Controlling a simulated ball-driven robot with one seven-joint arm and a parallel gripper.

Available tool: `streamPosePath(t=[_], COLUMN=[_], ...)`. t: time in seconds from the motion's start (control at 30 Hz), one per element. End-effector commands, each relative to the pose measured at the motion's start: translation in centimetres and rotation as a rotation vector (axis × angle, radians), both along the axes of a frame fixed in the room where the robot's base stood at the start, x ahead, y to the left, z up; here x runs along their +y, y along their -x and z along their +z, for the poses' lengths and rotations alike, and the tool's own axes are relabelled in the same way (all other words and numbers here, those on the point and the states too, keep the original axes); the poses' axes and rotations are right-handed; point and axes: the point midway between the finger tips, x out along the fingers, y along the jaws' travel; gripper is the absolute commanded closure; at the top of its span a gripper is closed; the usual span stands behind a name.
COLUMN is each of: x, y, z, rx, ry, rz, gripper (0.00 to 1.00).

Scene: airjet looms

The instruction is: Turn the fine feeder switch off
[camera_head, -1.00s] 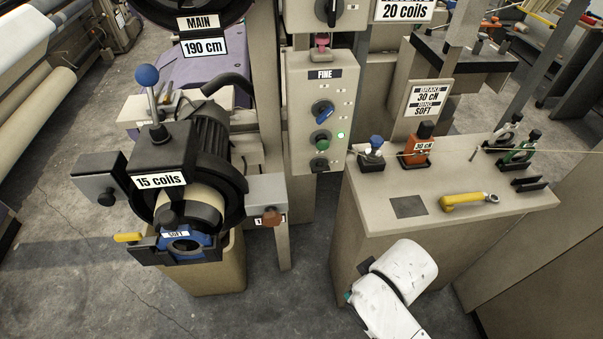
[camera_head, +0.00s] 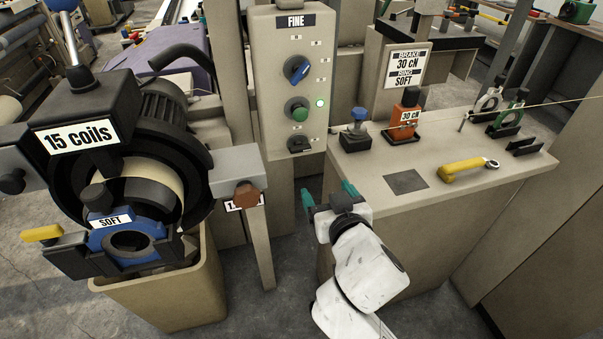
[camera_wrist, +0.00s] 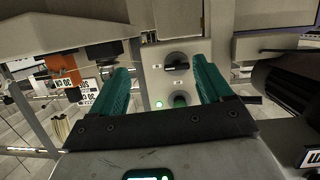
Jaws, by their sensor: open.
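The fine feeder's control box (camera_head: 265,90), labelled FINE, stands upright at the middle of the head view. It bears a blue knob (camera_head: 297,70), a green button (camera_head: 300,110) with a lit green lamp (camera_head: 320,103), and a black switch (camera_head: 300,145) at the bottom. The wrist view shows the box upside down, with the black switch (camera_wrist: 176,64), its handle about level, the green button (camera_wrist: 180,100) and the lit lamp (camera_wrist: 157,104). My gripper (camera_head: 329,193) is open and empty, below and right of the box. Its teal fingers (camera_wrist: 160,72) frame the controls without touching them.
A table (camera_head: 440,190) with a yellow-handled tool (camera_head: 465,171), an orange brake unit (camera_head: 404,122) and a small blue-knobbed unit (camera_head: 356,132) stands close right of my gripper. The 15-coils feeder (camera_head: 90,130) and a tan bin (camera_head: 160,295) are at left. Some floor between is clear.

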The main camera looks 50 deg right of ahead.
Motion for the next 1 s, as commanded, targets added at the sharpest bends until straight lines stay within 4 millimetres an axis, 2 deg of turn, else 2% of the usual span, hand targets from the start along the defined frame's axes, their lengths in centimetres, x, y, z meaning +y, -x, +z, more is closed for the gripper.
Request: streamPosePath(t=[0.03, 0.2, 0.43, 1.0], x=[0.1, 0.8, 0.8, -4.3], y=[-0.5, -1.5, -2.3, -9.7], z=[-0.7, 1.3, 2.6, 2.5], rx=[-0.061, -0.207, -0.257, -0.252], ry=[0.028, 0.1, 0.124, 0.124], rz=[0.004, 0.032, 0.048, 0.046], gripper=[0.21, 0.21, 0.21, 0.21])
